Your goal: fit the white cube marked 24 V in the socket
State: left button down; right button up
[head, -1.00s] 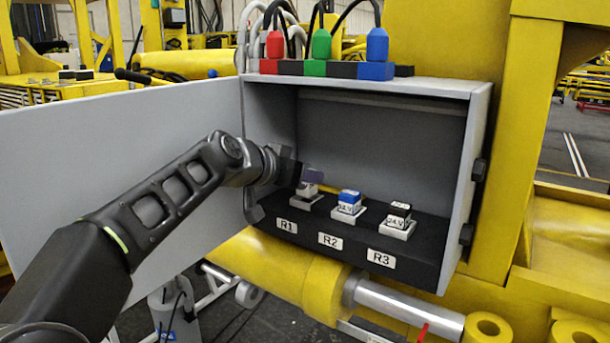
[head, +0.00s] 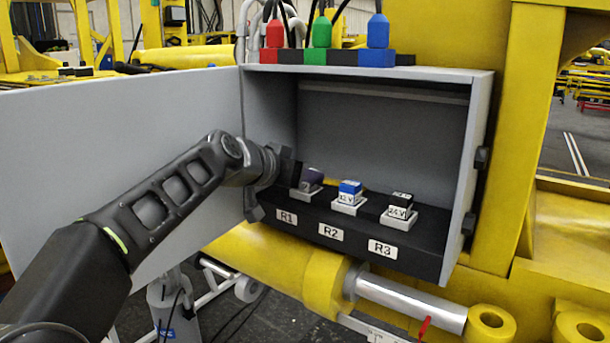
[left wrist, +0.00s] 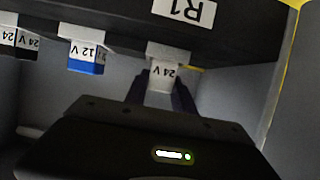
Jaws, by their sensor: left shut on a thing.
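The white cube marked 24 V (left wrist: 164,74) shows upside down in the left wrist view, between the two fingers of my left gripper (left wrist: 162,90). The gripper is shut on it. The cube meets the light grey socket (left wrist: 169,52) of R1; I cannot tell how deep it sits. In the head view my left gripper (head: 307,178) is at the R1 socket (head: 304,194), and its fingers hide most of the cube. My right gripper is not in view.
A blue-and-white 12 V cube (head: 349,190) sits at R2 and a black-and-white 24 V cube (head: 399,206) at R3. The grey box (head: 482,150) has side walls and a roof around the sockets. Its open door (head: 120,160) stands left behind my arm.

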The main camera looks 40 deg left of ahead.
pick_arm(q)
jog(key=c, duration=1)
grip_release()
jog(key=shift+o, duration=0.2)
jog(key=b+v, duration=0.2)
jog(key=v, duration=0.5)
jog(key=shift+s+r, duration=0.2)
jog(key=shift+s, duration=0.2)
